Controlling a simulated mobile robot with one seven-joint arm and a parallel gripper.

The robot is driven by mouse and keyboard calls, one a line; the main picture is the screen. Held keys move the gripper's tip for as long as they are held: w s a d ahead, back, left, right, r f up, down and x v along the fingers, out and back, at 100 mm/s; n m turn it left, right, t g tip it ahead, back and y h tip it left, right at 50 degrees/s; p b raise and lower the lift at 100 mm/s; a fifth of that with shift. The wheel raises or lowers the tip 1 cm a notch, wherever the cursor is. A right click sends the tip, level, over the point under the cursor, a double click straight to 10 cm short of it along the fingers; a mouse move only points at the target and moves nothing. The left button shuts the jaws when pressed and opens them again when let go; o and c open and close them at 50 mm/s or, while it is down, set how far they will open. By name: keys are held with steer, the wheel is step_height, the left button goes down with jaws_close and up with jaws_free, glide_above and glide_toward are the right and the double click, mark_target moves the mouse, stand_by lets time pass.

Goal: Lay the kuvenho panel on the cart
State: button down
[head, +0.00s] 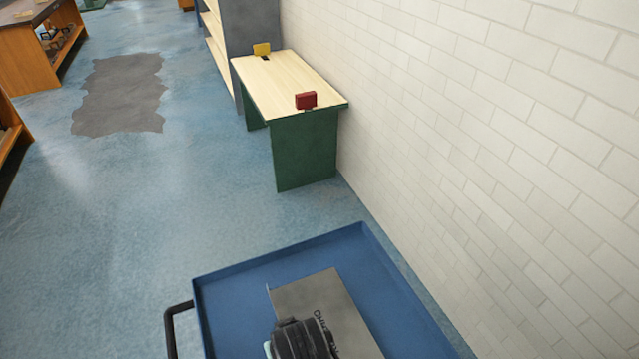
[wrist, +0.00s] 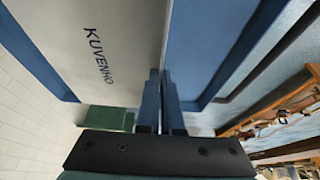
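The kuvenho panel (head: 335,298) is a flat grey rectangle with dark lettering, over the blue cart (head: 232,277) in the head view. In the wrist view the panel (wrist: 125,40) shows its face with the word KUVENHO, and its edge runs down to the fingertips. My gripper (wrist: 162,72) has its two blue fingers close together on that edge, shut on the panel. In the head view, my dark wrist covers the panel's near part and hides the fingers. I cannot tell whether the panel touches the cart's bed or hangs just above it.
The cart has a raised rim and a black handle (head: 172,325) at left. A white brick wall (head: 480,120) runs along the right. Beyond the cart stands a green-sided bench (head: 305,150) with a red block (head: 306,99) and a yellow block (head: 262,49). Floor is open at left.

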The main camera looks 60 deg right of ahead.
step_height(320, 180, down, 10)
steer(key=shift+w+d+f, duration=0.1)
steer(key=shift+f, duration=0.1)
stand_by(0.3)
steer(key=shift+f+b, duration=0.2)
steer(key=shift+b, duration=0.15)
steer(key=c, duration=1.1)
jaws_free()
steer(key=shift+r, duration=0.1)
steer(key=p+v, duration=0.1)
steer(key=v, duration=1.1)
steer(key=shift+r, duration=0.1)
